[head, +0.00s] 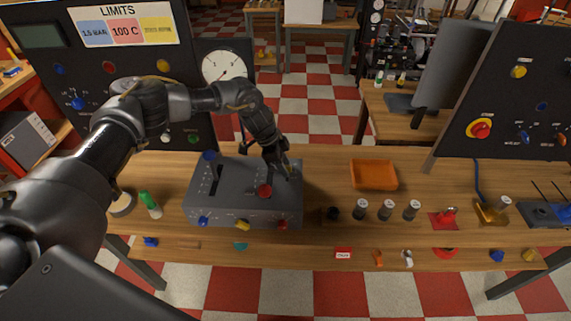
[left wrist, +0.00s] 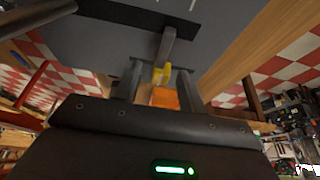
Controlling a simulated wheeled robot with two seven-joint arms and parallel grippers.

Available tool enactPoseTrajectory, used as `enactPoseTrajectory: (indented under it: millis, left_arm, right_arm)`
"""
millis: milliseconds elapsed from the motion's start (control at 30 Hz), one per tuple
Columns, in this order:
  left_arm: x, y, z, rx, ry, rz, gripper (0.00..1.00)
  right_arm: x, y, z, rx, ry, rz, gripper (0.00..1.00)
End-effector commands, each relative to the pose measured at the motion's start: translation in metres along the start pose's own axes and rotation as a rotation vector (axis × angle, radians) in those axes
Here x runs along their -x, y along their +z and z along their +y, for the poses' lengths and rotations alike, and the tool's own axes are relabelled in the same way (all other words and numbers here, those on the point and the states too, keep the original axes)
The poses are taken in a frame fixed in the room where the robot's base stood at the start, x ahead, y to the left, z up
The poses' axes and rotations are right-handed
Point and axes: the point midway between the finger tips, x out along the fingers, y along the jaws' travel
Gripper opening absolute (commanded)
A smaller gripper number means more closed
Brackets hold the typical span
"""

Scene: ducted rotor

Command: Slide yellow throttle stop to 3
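The grey control box (head: 243,205) stands on the wooden table, with slots and lever knobs on its top. My left gripper (head: 287,170) is over the box's right part, pointing down and hiding the slot there. In the left wrist view, a grey lever (left wrist: 169,46) with a yellow piece (left wrist: 161,75) at its end shows between the gripper's two fingers (left wrist: 159,85). The fingers stand apart, with gaps to the yellow piece on both sides. Contact with it is not clear. The scale numbers by the slot are not readable. My right gripper is out of view.
A blue knob (head: 209,156) and a red knob (head: 265,190) stand on the box. An orange tray (head: 374,175) and several dark cylinders lie to its right. A dark panel with a gauge (head: 224,66) rises behind.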

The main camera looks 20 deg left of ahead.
Motion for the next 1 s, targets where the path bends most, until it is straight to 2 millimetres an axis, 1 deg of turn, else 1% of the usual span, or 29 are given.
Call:
enactPoseTrajectory:
  millis: [267,367,467,700,800,900,1000]
  left_arm:
    - [0.000,-0.001,0.000,-0.001,-0.001,-0.001,0.42]
    - [0.006,-0.001,-0.001,-0.001,-0.002,0.001,0.42]
    - [0.019,0.000,-0.002,-0.001,-0.003,0.002,0.42]
    - [0.066,0.000,-0.002,0.000,-0.003,0.003,0.42]
    - [0.083,0.001,-0.001,-0.001,-0.002,0.001,0.42]
    - [0.096,0.000,-0.001,0.000,-0.002,0.001,0.42]
    - [0.104,0.000,-0.001,-0.001,0.000,0.000,0.42]
  right_arm:
    - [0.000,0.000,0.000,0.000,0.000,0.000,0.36]
    - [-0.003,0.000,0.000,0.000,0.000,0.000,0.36]
    - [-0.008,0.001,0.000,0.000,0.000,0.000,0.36]
    - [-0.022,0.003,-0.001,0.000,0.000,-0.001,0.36]
    - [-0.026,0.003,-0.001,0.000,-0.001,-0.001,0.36]
    - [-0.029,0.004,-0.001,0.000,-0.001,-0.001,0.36]
    - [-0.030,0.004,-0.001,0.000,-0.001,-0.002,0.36]
